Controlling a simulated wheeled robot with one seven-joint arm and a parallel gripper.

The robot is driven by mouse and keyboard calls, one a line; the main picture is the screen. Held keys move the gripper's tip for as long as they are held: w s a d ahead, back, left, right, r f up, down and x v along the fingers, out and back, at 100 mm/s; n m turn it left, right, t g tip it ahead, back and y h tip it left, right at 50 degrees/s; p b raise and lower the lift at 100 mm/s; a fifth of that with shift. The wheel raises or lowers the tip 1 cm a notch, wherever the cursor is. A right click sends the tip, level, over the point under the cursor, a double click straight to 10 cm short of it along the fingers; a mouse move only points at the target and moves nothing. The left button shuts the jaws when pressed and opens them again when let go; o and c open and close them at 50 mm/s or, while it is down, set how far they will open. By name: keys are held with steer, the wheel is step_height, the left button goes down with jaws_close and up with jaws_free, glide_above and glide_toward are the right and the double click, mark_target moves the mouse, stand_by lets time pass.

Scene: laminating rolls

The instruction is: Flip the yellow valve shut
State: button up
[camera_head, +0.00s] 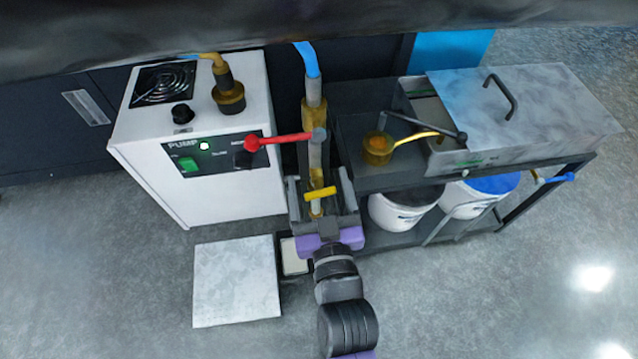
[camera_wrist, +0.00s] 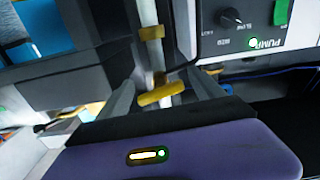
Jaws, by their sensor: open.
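The yellow valve (camera_head: 320,193) is a small yellow handle on an upright pipe, below the red lever (camera_head: 286,139). In the head view the handle lies crosswise to the pipe, slightly tilted. It also shows in the wrist view (camera_wrist: 160,94), crosswise at the pipe's lower end. My gripper (camera_head: 323,190) is open, with one finger on each side of the yellow valve. In the wrist view my fingers (camera_wrist: 163,95) flank the handle with gaps beside the pipe. I cannot tell whether either finger touches it.
A white pump box (camera_head: 200,140) stands to the left with a lit green switch. A dark cart (camera_head: 365,180) with a metal lidded box (camera_head: 520,105) stands to the right, with white buckets (camera_head: 400,212) below. A pale square plate (camera_head: 237,281) lies on the floor at lower left.

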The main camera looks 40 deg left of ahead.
steer(key=c, duration=1.4)
steer(key=shift+r+m+p, duration=0.1)
steer(key=shift+m+p, duration=0.45)
steer(key=shift+m, duration=0.95)
steer(key=o, duration=1.4)
